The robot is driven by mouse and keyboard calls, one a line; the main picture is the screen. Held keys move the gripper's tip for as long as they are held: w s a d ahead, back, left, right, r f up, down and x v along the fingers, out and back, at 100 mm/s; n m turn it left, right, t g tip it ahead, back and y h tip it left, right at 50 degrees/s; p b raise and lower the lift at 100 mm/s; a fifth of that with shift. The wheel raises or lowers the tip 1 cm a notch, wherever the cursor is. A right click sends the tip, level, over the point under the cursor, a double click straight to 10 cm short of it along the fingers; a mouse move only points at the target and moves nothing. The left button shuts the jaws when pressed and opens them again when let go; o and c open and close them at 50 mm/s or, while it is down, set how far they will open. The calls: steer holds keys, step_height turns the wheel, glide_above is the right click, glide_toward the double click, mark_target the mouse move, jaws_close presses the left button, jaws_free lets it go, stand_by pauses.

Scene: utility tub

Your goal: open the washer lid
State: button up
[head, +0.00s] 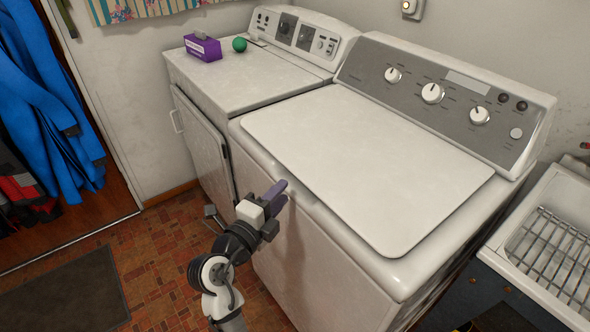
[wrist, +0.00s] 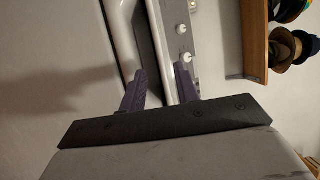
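The washer (head: 330,250) is the white top-loader at the right, with a grey console (head: 440,95) bearing three knobs. Its lid (head: 365,165) is a broad white panel lying flat and shut on top. My gripper (head: 279,197) is at the washer's front upper edge, by the lid's front side, with its purple fingers pointing toward the machine. In the wrist view the two fingers (wrist: 160,88) stand apart with nothing seen between them, and the washer's top edge and knobs show beyond. Whether a finger touches the washer or lid cannot be told.
A second white machine (head: 245,85) stands left of the washer, with a purple tissue box (head: 203,47) and green ball (head: 239,44) on top. A sink with a wire rack (head: 550,255) is close on the right. Tiled floor and a dark mat (head: 65,295) lie in front.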

mark_target(296, 176)
steer(key=p+x, duration=0.2)
steer(key=x, duration=0.4)
steer(key=shift+w+r, duration=0.15)
steer(key=shift+w+d+p, duration=0.3)
steer(key=shift+w+d, duration=0.05)
steer(key=shift+w, duration=0.25)
steer(key=shift+c, duration=0.4)
jaws_close()
